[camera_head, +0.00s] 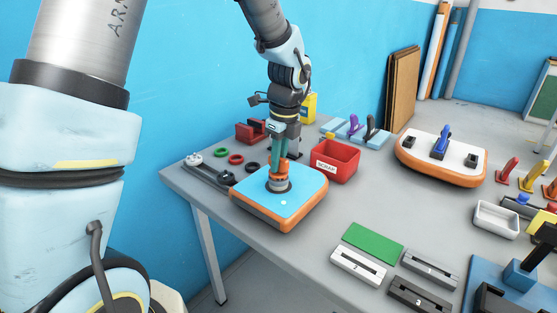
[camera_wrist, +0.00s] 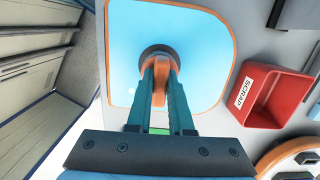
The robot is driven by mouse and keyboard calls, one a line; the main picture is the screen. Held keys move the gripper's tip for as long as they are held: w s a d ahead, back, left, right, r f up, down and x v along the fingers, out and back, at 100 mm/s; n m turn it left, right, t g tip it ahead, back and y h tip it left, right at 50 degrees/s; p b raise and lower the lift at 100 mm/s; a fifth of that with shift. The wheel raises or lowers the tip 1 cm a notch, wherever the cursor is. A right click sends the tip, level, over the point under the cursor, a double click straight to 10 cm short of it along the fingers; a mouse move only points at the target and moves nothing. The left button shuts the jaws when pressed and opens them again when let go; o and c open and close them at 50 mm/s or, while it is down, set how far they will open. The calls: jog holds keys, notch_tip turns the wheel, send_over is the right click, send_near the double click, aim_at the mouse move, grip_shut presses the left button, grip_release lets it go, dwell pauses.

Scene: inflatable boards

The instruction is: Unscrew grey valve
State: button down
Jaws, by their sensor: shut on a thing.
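A blue inflatable board (camera_head: 306,186) with an orange side lies on the grey table. The round grey valve (camera_head: 281,186) sits in its top face; it also shows in the wrist view (camera_wrist: 158,50). My gripper (camera_head: 279,160) points straight down above the valve. Its two teal fingers (camera_wrist: 160,85) are shut on an orange tool (camera_wrist: 161,68), which stands upright with its lower end at the valve. Whether the tool is fully seated in the valve cannot be told, since the fingers and tool hide part of the valve.
A red scrap bin (camera_head: 335,160) stands right behind the board. Green and red rings (camera_head: 236,159) and a dark rail (camera_head: 208,172) lie to its left. Another board, white and orange (camera_head: 442,157), is at the right. A green pad (camera_head: 373,242) and grey blocks lie in front.

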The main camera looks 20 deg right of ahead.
jog(key=n, duration=0.3)
jog(key=shift+p, duration=0.3)
jog(key=n, duration=0.3)
jog(key=shift+n+g+p, duration=0.3)
jog(key=shift+p, duration=0.05)
jog(key=shift+n+y+p, duration=0.3)
jog(key=shift+n+p, duration=0.1)
jog(key=shift+n, duration=1.3)
jog(key=shift+n+g+p, duration=0.3)
jog(key=shift+n+p, duration=0.05)
jog(key=shift+n, duration=1.35)
